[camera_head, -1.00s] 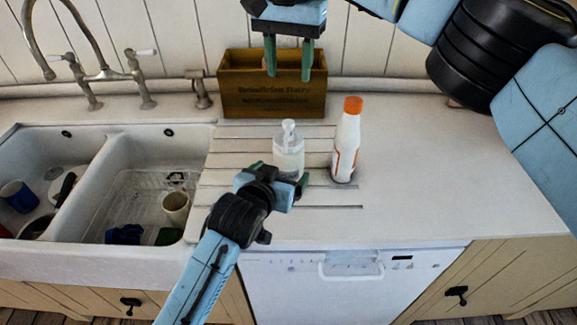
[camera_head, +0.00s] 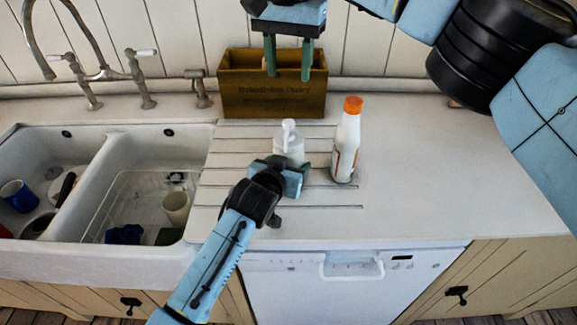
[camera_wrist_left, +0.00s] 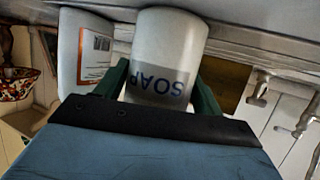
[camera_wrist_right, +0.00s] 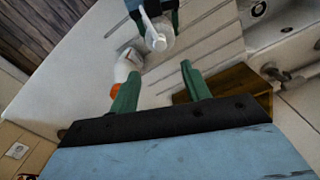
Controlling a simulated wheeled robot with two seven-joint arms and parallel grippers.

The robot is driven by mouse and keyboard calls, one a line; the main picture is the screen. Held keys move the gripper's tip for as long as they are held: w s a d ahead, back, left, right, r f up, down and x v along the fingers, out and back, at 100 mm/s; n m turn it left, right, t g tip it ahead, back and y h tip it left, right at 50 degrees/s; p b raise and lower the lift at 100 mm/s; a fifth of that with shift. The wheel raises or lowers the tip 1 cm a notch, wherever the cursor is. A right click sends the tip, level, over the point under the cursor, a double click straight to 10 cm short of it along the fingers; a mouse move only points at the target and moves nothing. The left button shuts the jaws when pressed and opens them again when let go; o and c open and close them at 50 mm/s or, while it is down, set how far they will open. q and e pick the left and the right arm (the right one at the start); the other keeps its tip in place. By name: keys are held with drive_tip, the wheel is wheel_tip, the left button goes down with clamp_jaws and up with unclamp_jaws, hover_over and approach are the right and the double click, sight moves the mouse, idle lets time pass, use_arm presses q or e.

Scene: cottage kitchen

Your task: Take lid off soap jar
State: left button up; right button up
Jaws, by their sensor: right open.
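The soap jar (camera_head: 290,147), a pale translucent bottle with a white pump lid (camera_head: 289,126), stands upright on the grooved drainboard. My left gripper (camera_head: 298,165) is low at its front, hiding its lower part. In the left wrist view the jar (camera_wrist_left: 170,45), marked SOAP, appears between the left fingers; I cannot tell whether they press on it. My right gripper (camera_head: 288,60) is open and empty, fingers down, above and behind the jar in front of the wooden box. The right wrist view shows the pump lid (camera_wrist_right: 154,30) from above.
A white bottle with an orange cap (camera_head: 346,140) stands close to the right of the jar. A wooden box (camera_head: 240,90) stands behind at the wall. The double sink (camera_head: 105,165) holding a cup and dishes is at left. The counter right of the bottle is clear.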

use_arm(q)
drive_tip(key=c, duration=0.9)
drive_tip(key=shift+c, duration=0.3)
use_arm(e)
drive_tip(key=shift+a, duration=0.1)
drive_tip(key=c, duration=0.3)
drive_tip(key=n+t+h, duration=0.3)
drive_tip(key=t, duration=0.1)
approach(286, 138)
drive_tip(key=shift+y, duration=0.3)
drive_tip(key=x, duration=1)
drive_tip(key=shift+w+d+f, duration=0.15)
drive_tip(key=shift+d, duration=0.2)
drive_tip(key=shift+c, duration=0.2)
